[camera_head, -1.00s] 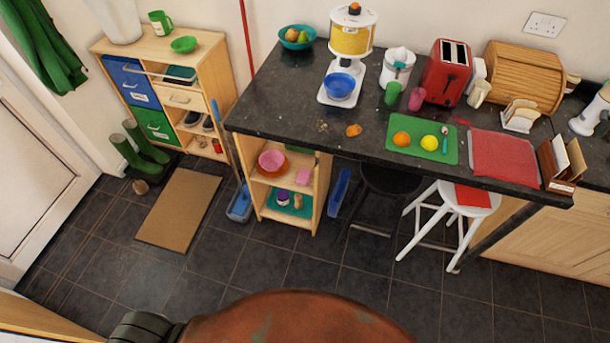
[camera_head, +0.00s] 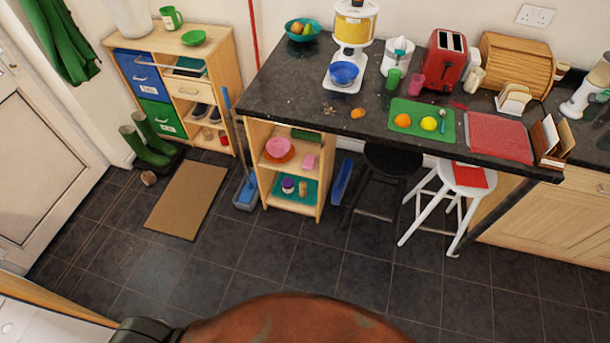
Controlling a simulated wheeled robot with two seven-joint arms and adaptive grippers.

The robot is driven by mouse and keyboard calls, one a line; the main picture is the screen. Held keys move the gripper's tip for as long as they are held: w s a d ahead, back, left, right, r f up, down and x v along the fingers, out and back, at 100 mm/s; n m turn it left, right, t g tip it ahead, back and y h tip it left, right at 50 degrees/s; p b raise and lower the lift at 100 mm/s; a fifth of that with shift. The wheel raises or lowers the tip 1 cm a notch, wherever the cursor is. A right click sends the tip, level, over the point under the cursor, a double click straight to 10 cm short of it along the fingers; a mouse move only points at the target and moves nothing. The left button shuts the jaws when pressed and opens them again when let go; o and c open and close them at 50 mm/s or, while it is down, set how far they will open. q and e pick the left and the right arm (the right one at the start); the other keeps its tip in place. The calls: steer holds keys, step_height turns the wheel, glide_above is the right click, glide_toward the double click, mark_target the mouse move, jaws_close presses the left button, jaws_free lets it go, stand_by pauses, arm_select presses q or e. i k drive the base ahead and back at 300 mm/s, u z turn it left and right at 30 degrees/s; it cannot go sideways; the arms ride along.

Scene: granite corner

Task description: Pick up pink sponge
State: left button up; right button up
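A small pink block that looks like the pink sponge (camera_head: 309,162) lies on the upper shelf of the open wooden unit under the dark counter. It is right of a pink bowl (camera_head: 278,147) that sits in an orange-red dish (camera_head: 279,157). The counter overhangs the shelf, and the sponge's front and top show. Neither of my grippers is in view. A rounded rust-coloured part of my own body fills the bottom middle of the picture.
The shelf unit (camera_head: 322,190) stands on dark floor tiles. A blue dustpan (camera_head: 245,194) is at its left, a black stool (camera_head: 391,160) and a white stool (camera_head: 466,176) at its right. A brown mat (camera_head: 187,202) lies left. The floor in front is clear.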

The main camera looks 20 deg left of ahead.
mark_target(310, 161)
steer(key=z, duration=0.7)
steer(key=i, duration=1)
steer(key=u, duration=0.1)
